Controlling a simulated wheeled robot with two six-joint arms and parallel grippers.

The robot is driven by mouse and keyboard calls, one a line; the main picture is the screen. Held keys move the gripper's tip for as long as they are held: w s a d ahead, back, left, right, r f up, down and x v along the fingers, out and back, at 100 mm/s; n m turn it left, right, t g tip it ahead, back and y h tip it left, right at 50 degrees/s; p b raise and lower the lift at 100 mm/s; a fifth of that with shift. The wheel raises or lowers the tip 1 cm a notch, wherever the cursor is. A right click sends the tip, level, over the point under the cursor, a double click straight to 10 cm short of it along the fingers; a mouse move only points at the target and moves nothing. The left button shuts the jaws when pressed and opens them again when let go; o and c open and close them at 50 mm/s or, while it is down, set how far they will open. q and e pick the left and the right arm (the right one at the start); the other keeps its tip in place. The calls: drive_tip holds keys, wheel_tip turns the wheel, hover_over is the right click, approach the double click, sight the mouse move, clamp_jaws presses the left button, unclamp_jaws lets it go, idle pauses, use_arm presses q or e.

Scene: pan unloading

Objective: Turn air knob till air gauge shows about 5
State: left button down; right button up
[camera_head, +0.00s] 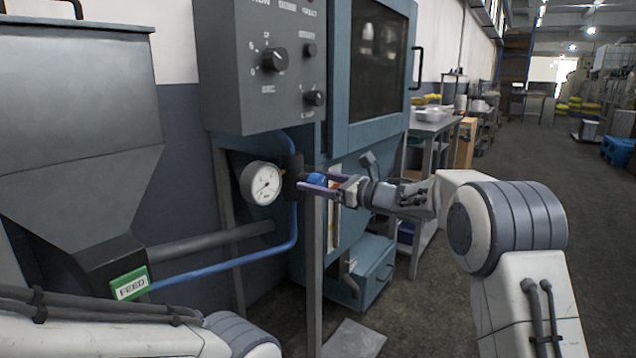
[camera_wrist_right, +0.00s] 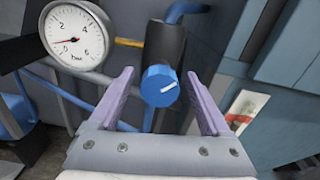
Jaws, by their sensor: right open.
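The air knob (camera_wrist_right: 157,88) is blue with a white mark and sits on the end of a dark cylindrical regulator (camera_wrist_right: 164,48). In the head view the right gripper (camera_head: 302,180) reaches the regulator from the right. The round white air gauge (camera_wrist_right: 77,36) is left of the knob; its needle points left, seemingly between 0 and 2. The gauge also shows in the head view (camera_head: 261,183).
A grey control panel (camera_head: 228,70) with black knobs hangs above the gauge. A blue hose (camera_head: 225,263) runs below it. A grey hopper (camera_head: 75,110) with a green FEED label (camera_head: 130,284) stands left. A blue cabinet (camera_head: 375,135) stands behind; open floor lies right.

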clamp_jaws()
drive_tip(key=shift+m, duration=0.3)
